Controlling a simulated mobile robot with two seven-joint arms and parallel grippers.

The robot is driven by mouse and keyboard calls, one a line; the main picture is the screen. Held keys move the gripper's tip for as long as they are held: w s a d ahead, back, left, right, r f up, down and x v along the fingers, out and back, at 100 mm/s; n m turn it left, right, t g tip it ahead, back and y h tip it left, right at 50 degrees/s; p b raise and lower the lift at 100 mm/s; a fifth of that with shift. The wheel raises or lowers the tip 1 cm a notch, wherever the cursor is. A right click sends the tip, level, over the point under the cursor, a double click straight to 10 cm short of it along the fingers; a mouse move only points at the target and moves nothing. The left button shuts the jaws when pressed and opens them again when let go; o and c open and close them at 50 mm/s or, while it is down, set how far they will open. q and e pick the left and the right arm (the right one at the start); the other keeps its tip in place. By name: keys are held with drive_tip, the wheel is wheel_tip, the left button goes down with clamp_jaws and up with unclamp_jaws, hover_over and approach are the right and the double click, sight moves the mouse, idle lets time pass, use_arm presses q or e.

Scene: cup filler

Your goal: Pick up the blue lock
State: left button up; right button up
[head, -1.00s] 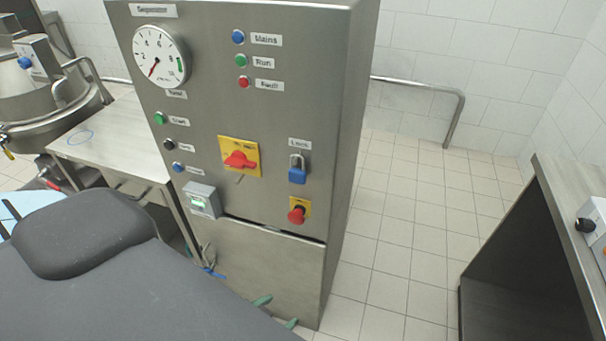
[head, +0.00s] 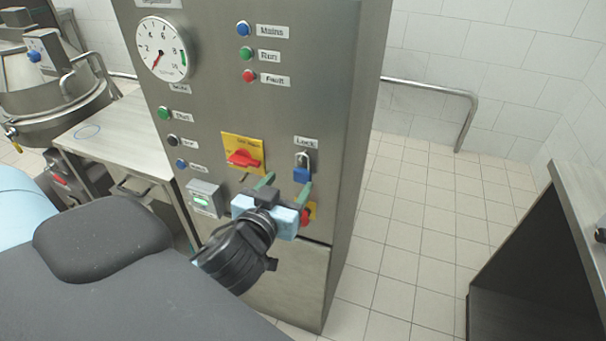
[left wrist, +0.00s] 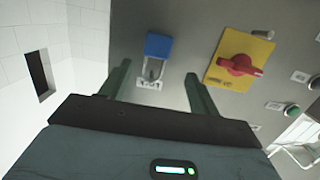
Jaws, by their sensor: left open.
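The blue lock (head: 302,174) hangs by its shackle under the "Lock" label on the steel cabinet's front panel. In the left wrist view the blue lock (left wrist: 158,45) appears upside down, beyond the fingertips and between their lines. My left gripper (head: 285,187) is in front of the panel, just below and left of the lock. Its two green fingers are apart with nothing between them. In the left wrist view the left gripper (left wrist: 157,75) is also open, and the lock looks untouched. My right gripper is not in view.
A red rotary switch (head: 243,158) on a yellow plate is left of the lock. A red knob (head: 305,217) below the lock is partly hidden by my gripper. A small grey box (head: 204,198) sticks out at lower left. Tiled floor is free to the right.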

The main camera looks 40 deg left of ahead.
sight(301, 173)
use_arm(q)
drive_tip(key=shift+d+p+x, duration=0.2)
drive_tip(key=shift+x, duration=1.05)
drive_tip(key=shift+d+p+x, duration=0.15)
drive_tip(key=shift+x, duration=1.1)
drive_tip(key=shift+w+f, duration=0.15)
drive_tip(key=shift+w, duration=0.1)
drive_tip(key=shift+a, duration=0.1)
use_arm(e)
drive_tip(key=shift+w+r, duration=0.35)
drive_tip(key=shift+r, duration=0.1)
use_arm(q)
drive_tip(key=c, duration=1.1)
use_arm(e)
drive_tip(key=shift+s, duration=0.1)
